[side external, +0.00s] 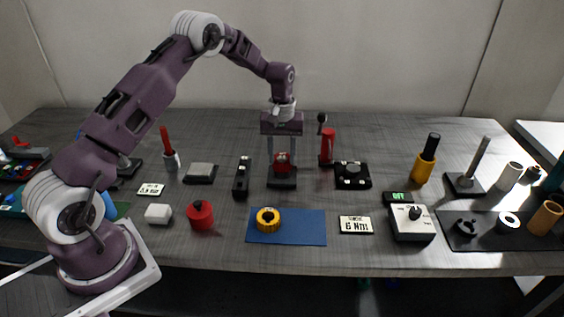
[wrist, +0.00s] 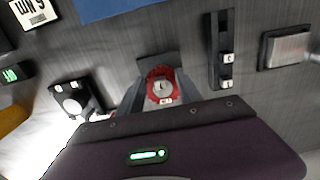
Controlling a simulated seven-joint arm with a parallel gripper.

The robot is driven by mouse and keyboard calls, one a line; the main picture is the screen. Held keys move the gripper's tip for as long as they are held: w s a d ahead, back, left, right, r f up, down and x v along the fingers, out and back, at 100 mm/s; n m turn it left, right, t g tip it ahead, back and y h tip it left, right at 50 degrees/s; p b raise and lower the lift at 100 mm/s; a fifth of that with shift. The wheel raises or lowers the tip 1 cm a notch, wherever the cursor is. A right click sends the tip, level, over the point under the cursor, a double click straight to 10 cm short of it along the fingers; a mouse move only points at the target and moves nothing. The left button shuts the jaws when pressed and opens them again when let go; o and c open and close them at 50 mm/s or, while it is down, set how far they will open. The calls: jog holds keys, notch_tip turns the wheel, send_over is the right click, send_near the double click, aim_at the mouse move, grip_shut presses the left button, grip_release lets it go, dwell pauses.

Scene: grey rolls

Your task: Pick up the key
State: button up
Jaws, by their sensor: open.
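A red block with a dark top (side external: 282,162) stands on a black base (side external: 282,182) near the middle of the table. In the wrist view it is a red ring-like body (wrist: 152,74) around a pale round face (wrist: 161,89) with a small dark mark, perhaps the key or its slot; I cannot make out a separate key shape. My gripper (side external: 284,160) points straight down over it. Its two fingers are open, one on each side of the red block. It also shows in the wrist view (wrist: 158,98). I cannot tell whether either finger touches the block.
A black two-button strip (side external: 242,178) stands to the left.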

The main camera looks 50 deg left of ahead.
grip_shut()
jog(key=shift+r, duration=0.1)
notch_tip(320, 180, up, 10)
dwell(0.4)
send_over(282, 158)
jog(key=shift+f, duration=2.25)
jog(key=shift+s, duration=0.1)
